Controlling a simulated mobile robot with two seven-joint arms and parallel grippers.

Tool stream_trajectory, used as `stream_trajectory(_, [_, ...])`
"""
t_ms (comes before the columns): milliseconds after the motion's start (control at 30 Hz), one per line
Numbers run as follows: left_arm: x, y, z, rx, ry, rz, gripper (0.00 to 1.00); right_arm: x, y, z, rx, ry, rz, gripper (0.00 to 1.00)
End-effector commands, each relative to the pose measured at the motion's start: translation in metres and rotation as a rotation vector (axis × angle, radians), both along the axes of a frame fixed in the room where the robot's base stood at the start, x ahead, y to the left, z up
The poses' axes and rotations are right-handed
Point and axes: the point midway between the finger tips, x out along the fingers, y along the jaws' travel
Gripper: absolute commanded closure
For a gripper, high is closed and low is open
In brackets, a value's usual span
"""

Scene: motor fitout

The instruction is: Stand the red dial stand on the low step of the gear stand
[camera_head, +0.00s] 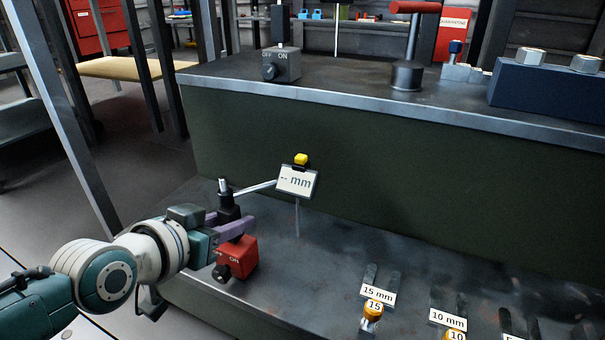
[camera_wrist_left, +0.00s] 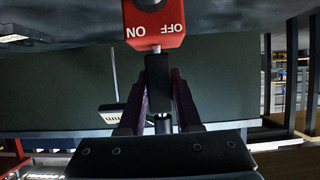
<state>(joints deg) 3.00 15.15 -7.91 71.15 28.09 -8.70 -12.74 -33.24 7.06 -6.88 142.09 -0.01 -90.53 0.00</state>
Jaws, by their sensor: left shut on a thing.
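The red dial stand (camera_head: 238,258) has a red base marked ON and OFF, a dark post, and an arm to a white "-- mm" readout (camera_head: 297,181) with a yellow top and a thin probe below. My left gripper (camera_head: 235,224) is shut on the dark post, above the red base. The wrist view shows the post between the purple fingers (camera_wrist_left: 160,92) and the base (camera_wrist_left: 155,25) beyond. The stand looks upright over the left part of the gear stand's low step (camera_head: 325,262); I cannot tell whether its base touches. My right gripper is not in view.
The green riser (camera_head: 400,165) stands behind the readout. On the top step are a grey ON/OFF base (camera_head: 282,65), a red-handled tool (camera_head: 407,75) and a blue block (camera_head: 545,85). Labelled "15 mm" (camera_head: 378,291) and "10 mm" (camera_head: 447,319) places lie to the right on the low step.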

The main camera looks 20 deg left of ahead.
Motion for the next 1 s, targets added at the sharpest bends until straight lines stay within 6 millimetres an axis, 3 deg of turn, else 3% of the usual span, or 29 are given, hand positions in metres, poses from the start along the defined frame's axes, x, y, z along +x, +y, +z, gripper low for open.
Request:
stream_trajectory(467, [0.002, 0.000, -0.003, 0.000, -0.011, 0.001, 1.00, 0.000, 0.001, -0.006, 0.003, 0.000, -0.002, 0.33])
stream_trajectory(500, [0.002, 0.000, -0.002, -0.001, -0.012, 0.001, 0.65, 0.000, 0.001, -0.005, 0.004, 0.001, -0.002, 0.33])
stream_trajectory(800, [0.001, 0.000, -0.005, 0.000, -0.004, 0.001, 0.33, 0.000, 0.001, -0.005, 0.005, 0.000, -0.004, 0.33])
stream_trajectory(1000, [-0.002, 0.000, -0.009, 0.000, 0.009, -0.001, 0.33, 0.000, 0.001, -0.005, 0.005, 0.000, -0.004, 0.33])
